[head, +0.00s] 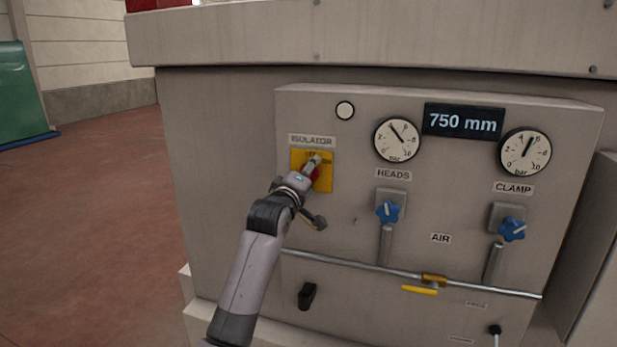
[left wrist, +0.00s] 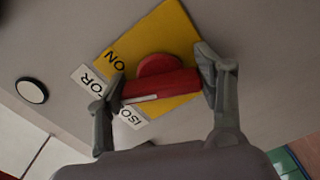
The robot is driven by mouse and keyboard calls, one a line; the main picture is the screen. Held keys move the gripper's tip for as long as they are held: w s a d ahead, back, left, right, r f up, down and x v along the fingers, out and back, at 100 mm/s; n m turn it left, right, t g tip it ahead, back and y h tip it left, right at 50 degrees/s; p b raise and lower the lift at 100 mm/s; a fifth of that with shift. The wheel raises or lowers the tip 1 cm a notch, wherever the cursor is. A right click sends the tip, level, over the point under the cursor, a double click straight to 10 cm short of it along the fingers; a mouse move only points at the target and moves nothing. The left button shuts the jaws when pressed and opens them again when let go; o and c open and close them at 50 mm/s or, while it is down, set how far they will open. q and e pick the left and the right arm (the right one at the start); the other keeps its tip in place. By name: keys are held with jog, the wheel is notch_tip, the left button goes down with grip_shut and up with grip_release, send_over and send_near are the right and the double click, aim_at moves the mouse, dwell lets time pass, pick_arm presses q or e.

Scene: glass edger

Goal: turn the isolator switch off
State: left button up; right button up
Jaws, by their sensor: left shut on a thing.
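The isolator switch is a red knob with a raised grip bar on a square yellow plate (head: 326,181), under the ISOLATOR label (head: 312,140). In the head view my left gripper (head: 312,166) covers most of the knob. The left wrist view shows the red grip bar (left wrist: 160,84) between the two fingers of my left gripper (left wrist: 162,76), which is shut on it. The bar lies slanted relative to the plate's edges. My right gripper is not in view.
Right of the switch are two gauges (head: 396,140) (head: 525,152), blue knobs (head: 388,211) (head: 512,230) and a display reading 750 mm (head: 462,121). A pipe with a yellow lever (head: 420,290) crosses below. A black handle (head: 307,296) sticks out low. Open floor (head: 80,230) lies left.

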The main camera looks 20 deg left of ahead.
pick_arm(q)
jog(key=n+p, duration=0.1)
jog(key=n, duration=0.2)
jog(key=shift+r, duration=0.1)
jog(key=shift+n+p, duration=0.65)
jog(key=shift+n, duration=0.15)
jog(key=o, duration=1.2)
jog(key=shift+s+a, duration=0.15)
jog(key=shift+s, duration=3.6)
